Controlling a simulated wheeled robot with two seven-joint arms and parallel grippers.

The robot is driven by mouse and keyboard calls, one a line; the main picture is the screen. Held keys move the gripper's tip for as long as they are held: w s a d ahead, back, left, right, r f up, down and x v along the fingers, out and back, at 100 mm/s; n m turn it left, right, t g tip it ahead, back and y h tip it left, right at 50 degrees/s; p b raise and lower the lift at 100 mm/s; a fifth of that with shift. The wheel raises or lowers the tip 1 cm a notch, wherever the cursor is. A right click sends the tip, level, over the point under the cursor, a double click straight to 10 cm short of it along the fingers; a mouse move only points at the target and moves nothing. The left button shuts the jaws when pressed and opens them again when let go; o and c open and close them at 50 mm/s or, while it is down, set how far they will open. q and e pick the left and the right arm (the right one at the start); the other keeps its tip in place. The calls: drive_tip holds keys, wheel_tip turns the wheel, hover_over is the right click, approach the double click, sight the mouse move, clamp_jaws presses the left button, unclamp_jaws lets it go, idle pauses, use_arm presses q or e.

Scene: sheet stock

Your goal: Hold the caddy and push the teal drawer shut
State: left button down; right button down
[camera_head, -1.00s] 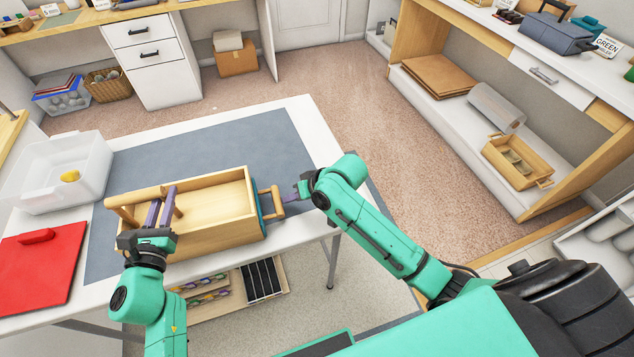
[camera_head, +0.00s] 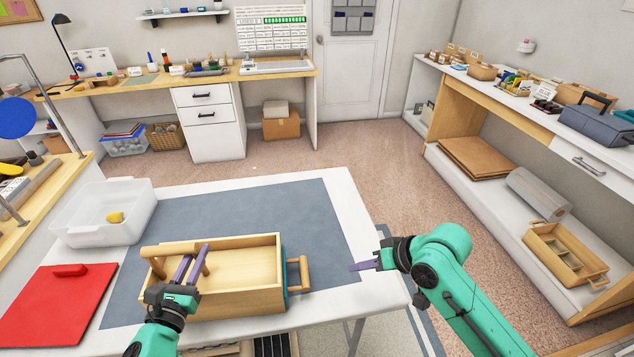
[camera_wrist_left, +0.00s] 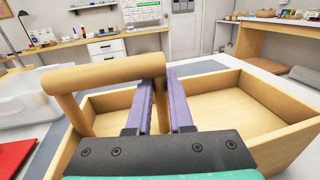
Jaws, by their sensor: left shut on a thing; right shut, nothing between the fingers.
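The wooden caddy (camera_head: 235,303) stands on the grey mat, its open box facing up. Its round handle bar (camera_head: 172,248) also shows in the left wrist view (camera_wrist_left: 105,75). The teal drawer (camera_head: 285,280) shows only as a thin strip against the caddy's right end, with a wooden pull (camera_head: 300,273) sticking out. It looks about flush. My right gripper (camera_head: 363,266) is shut and empty, right of the pull and apart from it.
A clear bin (camera_head: 85,232) with a yellow thing inside stands left of the caddy. A red board (camera_head: 50,312) lies at the table's left front. The mat (camera_head: 320,225) is bare behind the caddy. The table's right edge lies near my right gripper.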

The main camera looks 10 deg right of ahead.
use_arm(q)
drive_tip(key=c, duration=0.7)
unclamp_jaws()
drive_tip(key=shift+f, duration=0.4)
drive_tip(key=shift+c, duration=0.2)
drive_tip(key=shift+w+r, duration=0.1)
drive_tip(key=shift+r, duration=0.1)
drive_tip(key=v, duration=1.2)
drive_tip(key=shift+o, duration=0.3)
drive_tip(key=o, duration=0.4)
